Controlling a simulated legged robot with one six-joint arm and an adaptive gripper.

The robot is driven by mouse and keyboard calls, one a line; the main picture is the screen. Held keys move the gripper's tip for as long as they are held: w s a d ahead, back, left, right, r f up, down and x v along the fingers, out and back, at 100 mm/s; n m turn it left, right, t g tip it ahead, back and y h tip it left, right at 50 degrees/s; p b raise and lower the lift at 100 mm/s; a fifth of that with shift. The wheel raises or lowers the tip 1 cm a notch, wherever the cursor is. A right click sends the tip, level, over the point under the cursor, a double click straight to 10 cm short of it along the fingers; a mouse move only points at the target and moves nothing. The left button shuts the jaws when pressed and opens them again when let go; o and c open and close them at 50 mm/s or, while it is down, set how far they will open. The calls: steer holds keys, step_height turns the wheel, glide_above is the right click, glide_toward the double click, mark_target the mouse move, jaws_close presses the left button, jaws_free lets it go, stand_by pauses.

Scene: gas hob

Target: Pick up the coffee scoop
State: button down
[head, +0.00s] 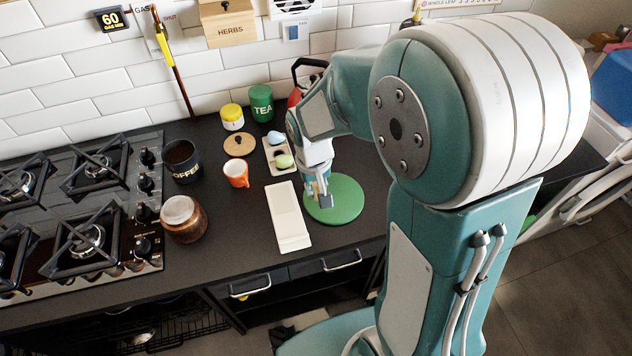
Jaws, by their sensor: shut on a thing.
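My gripper (323,198) points down over the round green mat (347,206), right of the white tray. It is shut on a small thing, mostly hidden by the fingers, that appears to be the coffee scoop. I cannot make out its shape or whether it touches the mat. No other scoop shows on the counter. The dark coffee canister (183,163) stands open at the left, with dark contents inside.
A long white tray (288,216) lies left of the mat. An orange cup (236,174), a brown jar (184,219), a green tea tin (261,103) and a yellow-lidded jar (232,117) stand nearby. The gas hob (85,215) fills the left. The counter's front edge is close.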

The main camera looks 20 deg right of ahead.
steer(key=s+a+r, duration=0.2)
steer(key=s+r, duration=0.1)
steer(key=s, duration=0.3)
steer(key=shift+s, duration=0.35)
steer(key=shift+w, duration=0.1)
stand_by(0.7)
